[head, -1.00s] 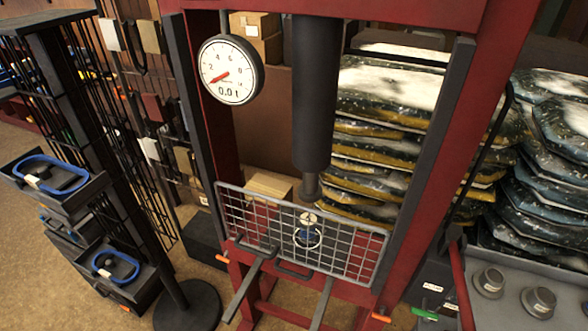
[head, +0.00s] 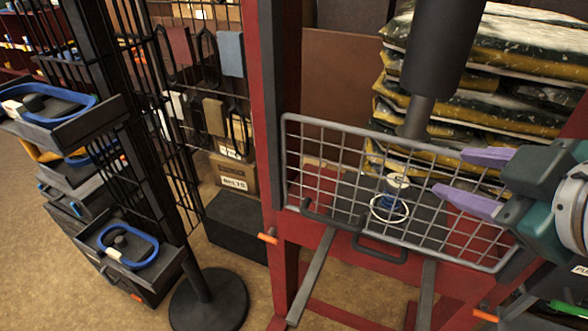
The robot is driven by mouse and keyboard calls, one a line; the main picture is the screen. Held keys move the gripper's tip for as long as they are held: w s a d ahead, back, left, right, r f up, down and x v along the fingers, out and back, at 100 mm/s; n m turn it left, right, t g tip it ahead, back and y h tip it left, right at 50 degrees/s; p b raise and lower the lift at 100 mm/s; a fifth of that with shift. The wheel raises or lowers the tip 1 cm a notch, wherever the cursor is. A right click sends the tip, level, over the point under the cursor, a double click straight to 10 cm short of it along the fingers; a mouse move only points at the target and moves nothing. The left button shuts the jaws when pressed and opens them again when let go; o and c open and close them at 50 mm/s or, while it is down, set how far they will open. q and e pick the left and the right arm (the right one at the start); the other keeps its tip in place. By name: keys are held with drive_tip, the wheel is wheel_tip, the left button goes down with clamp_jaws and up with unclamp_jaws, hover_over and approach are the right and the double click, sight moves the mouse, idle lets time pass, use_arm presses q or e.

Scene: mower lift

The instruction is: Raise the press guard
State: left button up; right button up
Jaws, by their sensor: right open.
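The press guard is a grey wire-mesh panel (head: 345,127) across the front of the red press frame (head: 274,100), low in the opening. A dark bar handle (head: 381,253) sticks out along its lower edge, with another dark bent bar (head: 330,216) to its left. Behind the mesh, a small part with a blue body and pale top (head: 396,184) stands below the black ram (head: 432,50). My right gripper (head: 451,173) comes in from the right, its two purple fingers apart and empty, in front of the mesh's right part and above the handle. My left gripper is out of view.
Stacked bags (head: 490,60) fill the space behind the press. On the left are a black rack with trays (head: 140,290) holding blue-rimmed items and a round black stand base (head: 208,300). Grey bars (head: 312,275) project forward below the guard. Brown floor is clear at front left.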

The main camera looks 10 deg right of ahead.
sight(337, 220)
drive_tip(key=w+a+f+n+t+y+b, duration=0.1)
drive_tip(key=w+f+n+y+b, duration=0.25)
drive_tip(key=f+n+b, duration=0.8)
drive_tip(key=w+f+n+t+y+b, duration=0.25)
drive_tip(key=f+n+y+b, duration=0.35)
drive_tip(key=b, duration=1)
drive_tip(key=w+a+f+n+t+y+b, duration=0.1)
drive_tip(key=w+f+n+y+b, duration=0.4)
drive_tip(key=f+b, duration=0.7)
use_arm(q)
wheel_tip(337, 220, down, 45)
drive_tip(key=b, duration=0.2)
use_arm(e)
drive_tip(key=shift+n+h, duration=0.45)
drive_tip(key=shift+h, duration=0.3)
drive_tip(key=w+a+r, duration=0.4)
drive_tip(key=w+a, duration=0.1)
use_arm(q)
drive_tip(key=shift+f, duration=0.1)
use_arm(e)
drive_tip(key=shift+c, duration=0.3)
drive_tip(key=c, duration=0.6)
clamp_jaws()
